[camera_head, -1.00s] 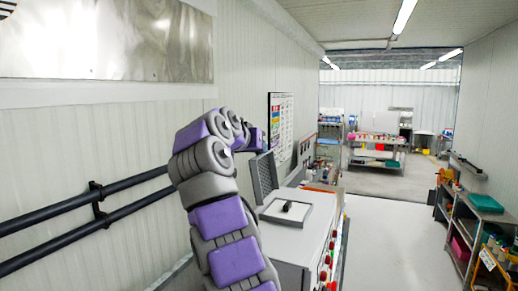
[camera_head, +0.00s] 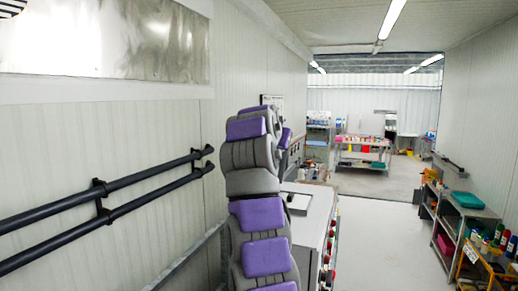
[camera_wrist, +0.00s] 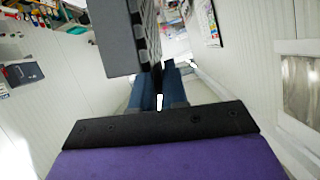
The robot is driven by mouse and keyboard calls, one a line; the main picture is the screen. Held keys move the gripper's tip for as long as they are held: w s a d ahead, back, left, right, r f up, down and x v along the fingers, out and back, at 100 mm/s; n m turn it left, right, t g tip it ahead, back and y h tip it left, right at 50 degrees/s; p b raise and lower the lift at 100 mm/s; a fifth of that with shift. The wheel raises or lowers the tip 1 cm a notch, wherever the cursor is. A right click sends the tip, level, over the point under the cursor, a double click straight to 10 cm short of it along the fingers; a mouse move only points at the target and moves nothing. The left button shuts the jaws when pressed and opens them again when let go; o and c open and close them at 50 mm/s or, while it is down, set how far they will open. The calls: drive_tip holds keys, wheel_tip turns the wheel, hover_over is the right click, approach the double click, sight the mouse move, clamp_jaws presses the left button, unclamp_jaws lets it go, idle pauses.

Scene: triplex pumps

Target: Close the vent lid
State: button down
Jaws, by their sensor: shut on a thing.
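The vent lid (camera_wrist: 118,38) is a grey panel with a slatted inner face in the wrist view, upper middle. In the head view my arm hides it. My gripper (camera_wrist: 160,72) has blue fingers, which are close together and shut on the lid's edge. The exact contact is hard to see. The light grey cabinet (camera_head: 313,228) stands behind and right of my arm in the head view. Part of the vent frame (camera_head: 299,199) shows on its top, with a small dark part in it. The lid's angle cannot be told from the head view.
Black pipes (camera_head: 120,207) run along the left wall. A shelf (camera_head: 462,222) with bottles and boxes lines the right wall. A work table (camera_head: 362,155) stands at the back. The floor (camera_head: 375,240) between cabinet and shelf is clear.

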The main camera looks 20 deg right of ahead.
drive_tip(key=s+d+f+m+t+y+b, duration=0.1)
drive_tip(key=s+d+f+m+b, duration=0.1)
drive_tip(key=b, duration=0.3)
drive_tip(key=s+d+f+m+t+b, duration=0.2)
drive_tip(key=s+d+f+m+b, duration=0.1)
drive_tip(key=f+b, duration=0.1)
drive_tip(key=s+d+f+m+t+y+b, duration=0.1)
drive_tip(key=s+d+f+m+b, duration=0.2)
drive_tip(key=b, duration=0.4)
drive_tip(key=shift+s+f+t+y, duration=0.1)
drive_tip(key=shift+f+t+y, duration=0.2)
drive_tip(key=shift+f+t, duration=0.15)
drive_tip(key=shift+s+d+f+m+t+b, duration=0.2)
drive_tip(key=shift+f+m+b, duration=0.2)
drive_tip(key=shift+f+b, duration=0.15)
drive_tip(key=shift+s+d+f+m+t+b, duration=0.1)
drive_tip(key=shift+d+f+m+b, duration=0.05)
drive_tip(key=shift+f+m+b, duration=0.4)
drive_tip(key=shift+d+f+b, duration=0.1)
drive_tip(key=shift+f+b, duration=0.4)
drive_tip(key=shift+b, duration=0.15)
drive_tip(key=c, duration=1.2)
unclamp_jaws()
drive_tip(key=shift+w+d+f, duration=0.1)
drive_tip(key=shift+w+d, duration=0.05)
drive_tip(key=shift+c, duration=0.2)
